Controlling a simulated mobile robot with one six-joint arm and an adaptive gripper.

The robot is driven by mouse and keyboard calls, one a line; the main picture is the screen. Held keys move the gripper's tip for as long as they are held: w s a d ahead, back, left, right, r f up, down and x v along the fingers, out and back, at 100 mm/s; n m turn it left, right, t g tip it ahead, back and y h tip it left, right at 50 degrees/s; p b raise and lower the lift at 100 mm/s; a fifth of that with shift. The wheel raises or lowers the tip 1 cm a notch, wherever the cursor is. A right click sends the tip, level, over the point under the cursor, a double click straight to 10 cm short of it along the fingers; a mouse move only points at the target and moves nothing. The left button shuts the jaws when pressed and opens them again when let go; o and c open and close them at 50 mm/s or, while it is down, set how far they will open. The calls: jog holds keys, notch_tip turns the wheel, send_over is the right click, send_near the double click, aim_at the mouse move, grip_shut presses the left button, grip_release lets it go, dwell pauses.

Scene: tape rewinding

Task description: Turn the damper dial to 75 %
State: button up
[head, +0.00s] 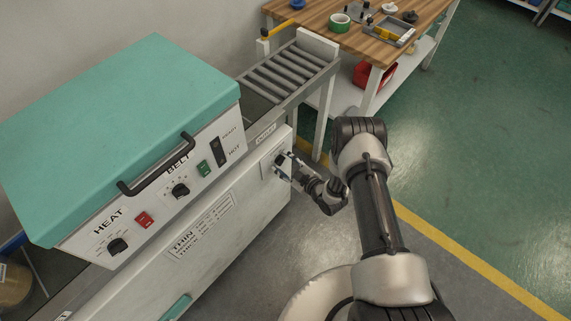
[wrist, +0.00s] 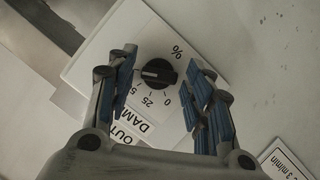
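The damper dial is a black round knob (wrist: 158,73) with a white mark, on a white scale plate (wrist: 172,35). The mark points left in the wrist view, past the 25 and toward numbers partly hidden by a finger. The 0, 25 and % are readable, and a label reads "OUT" and "DAM". My gripper (wrist: 162,78) is open, with one blue-padded finger on each side of the knob. Gaps show between the pads and the knob. In the head view my gripper (head: 285,167) is at the oven's side near its right end, and it hides most of the dial.
The oven with a teal lid (head: 125,95) carries a HEAT knob (head: 118,245), a BELT knob (head: 180,189), a red switch (head: 144,219) and a green switch (head: 204,168). A roller conveyor (head: 290,72) and wooden bench (head: 350,35) stand behind. Floor at right is clear.

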jog(key=shift+o, duration=0.3)
jog(key=v, duration=1.2)
